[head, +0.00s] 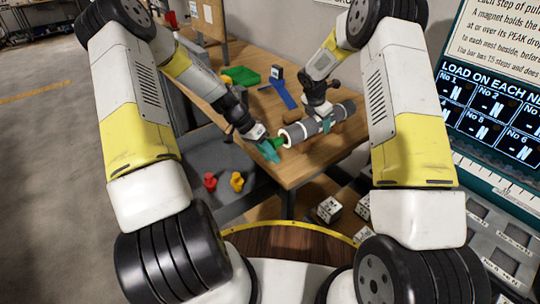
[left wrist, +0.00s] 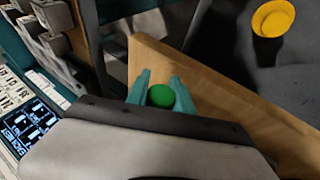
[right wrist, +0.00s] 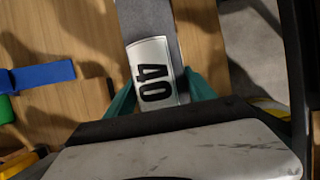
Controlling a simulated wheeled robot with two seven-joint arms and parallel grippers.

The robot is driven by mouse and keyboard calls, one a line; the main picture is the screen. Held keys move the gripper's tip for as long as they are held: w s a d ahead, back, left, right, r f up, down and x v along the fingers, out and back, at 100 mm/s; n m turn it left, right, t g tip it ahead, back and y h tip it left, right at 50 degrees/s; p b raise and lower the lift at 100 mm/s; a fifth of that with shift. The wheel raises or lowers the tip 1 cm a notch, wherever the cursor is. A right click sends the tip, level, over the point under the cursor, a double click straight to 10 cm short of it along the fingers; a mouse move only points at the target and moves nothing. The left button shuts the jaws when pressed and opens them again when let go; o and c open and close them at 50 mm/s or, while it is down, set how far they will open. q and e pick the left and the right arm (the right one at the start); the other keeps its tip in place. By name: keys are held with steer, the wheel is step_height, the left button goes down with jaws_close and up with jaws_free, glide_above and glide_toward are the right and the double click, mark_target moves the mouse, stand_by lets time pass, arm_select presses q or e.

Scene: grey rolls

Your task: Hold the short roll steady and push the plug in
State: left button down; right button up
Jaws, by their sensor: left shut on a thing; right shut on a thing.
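The short roll (head: 342,113) is a dark grey cylinder with pale bands, lying on the wooden table near its front corner. In the right wrist view it carries a white label reading 40 (right wrist: 155,72). My right gripper (head: 326,123) is shut around the roll from above, teal fingers on either side. The green plug (head: 279,142) is at the roll's near-left end; it also shows in the left wrist view (left wrist: 161,96). My left gripper (head: 270,149) is shut on the plug. I cannot tell whether the plug touches or enters the roll's end.
A red plug (head: 210,181) and a yellow plug (head: 237,181) stand on a grey surface below the table's left edge. A green block (head: 241,76) and a blue piece (head: 282,92) lie farther back on the table. White marked cubes (head: 329,209) sit lower down. A display panel (head: 490,105) stands at right.

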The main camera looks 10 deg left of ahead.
arm_select(q)
steer(key=shift+w+d, duration=1.8)
stand_by(0.7)
steer(key=c, duration=1)
jaws_free()
steer(key=shift+c, duration=0.2)
steer(key=v, duration=1.2)
